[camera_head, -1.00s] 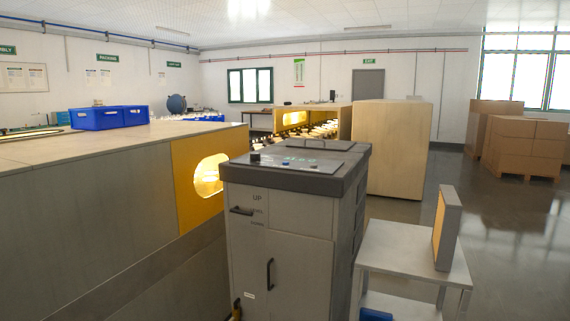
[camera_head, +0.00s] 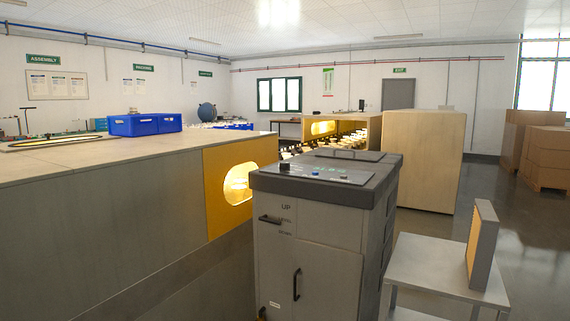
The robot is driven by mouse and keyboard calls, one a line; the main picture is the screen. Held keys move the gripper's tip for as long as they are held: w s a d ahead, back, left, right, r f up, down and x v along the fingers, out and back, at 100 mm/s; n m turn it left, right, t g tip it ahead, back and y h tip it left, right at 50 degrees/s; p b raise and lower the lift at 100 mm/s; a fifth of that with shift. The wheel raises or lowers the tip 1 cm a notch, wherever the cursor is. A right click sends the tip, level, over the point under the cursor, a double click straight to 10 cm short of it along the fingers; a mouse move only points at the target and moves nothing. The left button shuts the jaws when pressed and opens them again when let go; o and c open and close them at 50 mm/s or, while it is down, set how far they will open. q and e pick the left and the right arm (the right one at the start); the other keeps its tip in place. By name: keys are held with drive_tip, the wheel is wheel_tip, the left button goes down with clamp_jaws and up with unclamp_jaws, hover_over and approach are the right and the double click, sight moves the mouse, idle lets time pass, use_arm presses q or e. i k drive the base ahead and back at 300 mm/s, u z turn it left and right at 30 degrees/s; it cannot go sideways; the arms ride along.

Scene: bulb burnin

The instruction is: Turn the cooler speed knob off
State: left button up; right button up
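A grey cabinet (camera_head: 300,238) stands in the middle of the head view. Its dark top carries a control panel (camera_head: 317,173) with a greenish display. A black knob (camera_head: 284,167) stands at the panel's left end. A small blue button (camera_head: 315,175) sits near the panel's front edge. The lettering on the panel is too small to read, so I cannot tell for certain whether the black knob is the cooler speed knob, or its setting. Neither of my grippers shows in the view.
A long bench with a yellow end panel (camera_head: 216,196) stands close on the cabinet's left. A grey side table (camera_head: 420,262) with an upright filter-like panel (camera_head: 483,243) stands on its right. Open floor lies at the right.

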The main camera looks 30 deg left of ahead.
sight(283, 165)
drive_tip(key=z, duration=0.75)
drive_tip(key=i, duration=1.2)
drive_tip(key=u, duration=2.8)
